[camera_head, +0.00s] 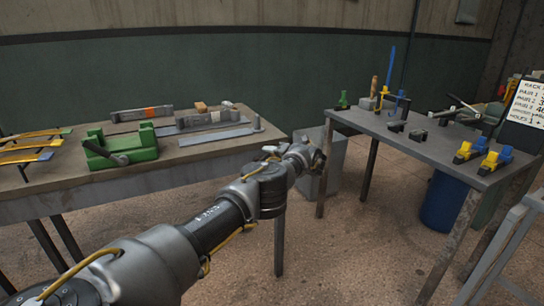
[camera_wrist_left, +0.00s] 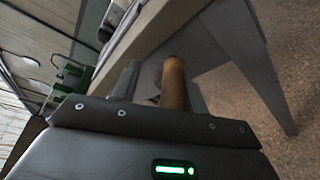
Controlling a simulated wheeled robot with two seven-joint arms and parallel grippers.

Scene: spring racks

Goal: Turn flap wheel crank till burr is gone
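My left arm reaches in from the lower left of the head view. Its gripper (camera_head: 308,158) is in front of the gap between the two tables, its fingers hard to make out. In the left wrist view the two fingers of the left gripper (camera_wrist_left: 163,85) stand apart. A tan wood-like cylinder (camera_wrist_left: 174,82), looking like a handle, is between them. It is close to the right finger, with a gap on the left. What it is fixed to is hidden. I cannot make out the flap wheel or a burr. My right gripper is out of view.
The left table (camera_head: 190,153) holds a green vise-like block (camera_head: 125,148) and long metal strips. The right table (camera_head: 430,150) bears small tools, yellow-blue clamps (camera_head: 482,156) and a written board (camera_head: 526,103). A grey bin (camera_head: 335,160) and a blue bin (camera_head: 443,203) stand on the floor.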

